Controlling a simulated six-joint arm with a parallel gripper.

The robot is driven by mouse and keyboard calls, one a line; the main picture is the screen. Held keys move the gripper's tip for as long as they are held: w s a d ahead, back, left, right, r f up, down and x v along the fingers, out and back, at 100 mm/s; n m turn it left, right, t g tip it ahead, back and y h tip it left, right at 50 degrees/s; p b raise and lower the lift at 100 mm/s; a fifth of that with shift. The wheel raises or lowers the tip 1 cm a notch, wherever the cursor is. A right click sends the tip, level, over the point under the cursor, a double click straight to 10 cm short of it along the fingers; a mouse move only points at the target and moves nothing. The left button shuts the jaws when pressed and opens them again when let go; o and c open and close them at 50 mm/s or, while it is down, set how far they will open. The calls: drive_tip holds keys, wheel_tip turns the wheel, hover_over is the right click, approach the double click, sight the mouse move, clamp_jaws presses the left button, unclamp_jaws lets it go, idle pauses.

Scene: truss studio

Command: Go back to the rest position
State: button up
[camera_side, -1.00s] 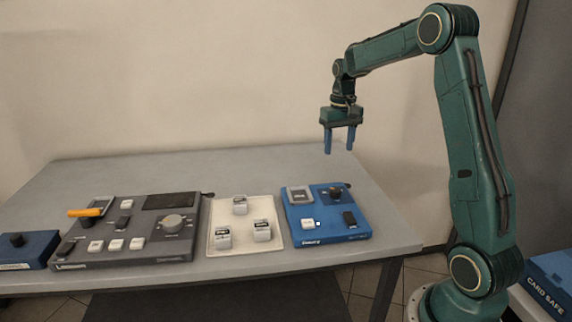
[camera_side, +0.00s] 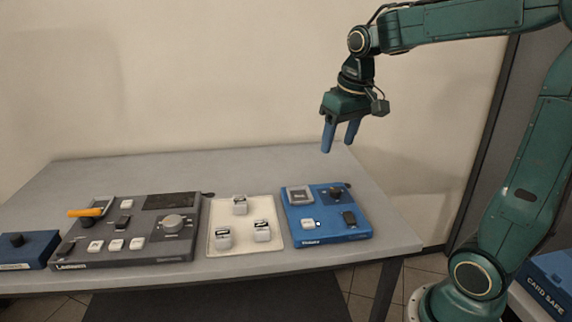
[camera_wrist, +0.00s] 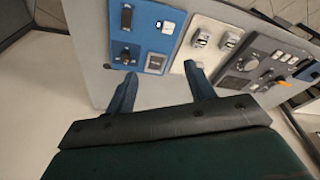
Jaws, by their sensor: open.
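My gripper (camera_side: 339,136) is open and empty, in the air above the back right of the table. Its two blue fingers hang apart, pointing down and slightly tilted, well clear of everything on the table. My arm reaches in from the right side.
The grey table (camera_side: 150,174) holds a blue panel (camera_side: 338,232), a white tray (camera_side: 215,246) with three small white blocks, a dark grey panel (camera_side: 150,255) with an orange handle (camera_side: 86,212), and a small blue box (camera_side: 28,252).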

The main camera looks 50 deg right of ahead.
drive_tip(key=s+a+f+n+t, duration=0.1)
drive_tip(key=s+a+n+t, duration=0.2)
drive_tip(key=s+a, duration=0.7)
drive_tip(key=s, duration=0.3)
drive_tip(key=shift+s+a+f+y, duration=0.15)
drive_tip(key=shift+s+f+y, duration=0.15)
drive_tip(key=shift+s+y, duration=0.1)
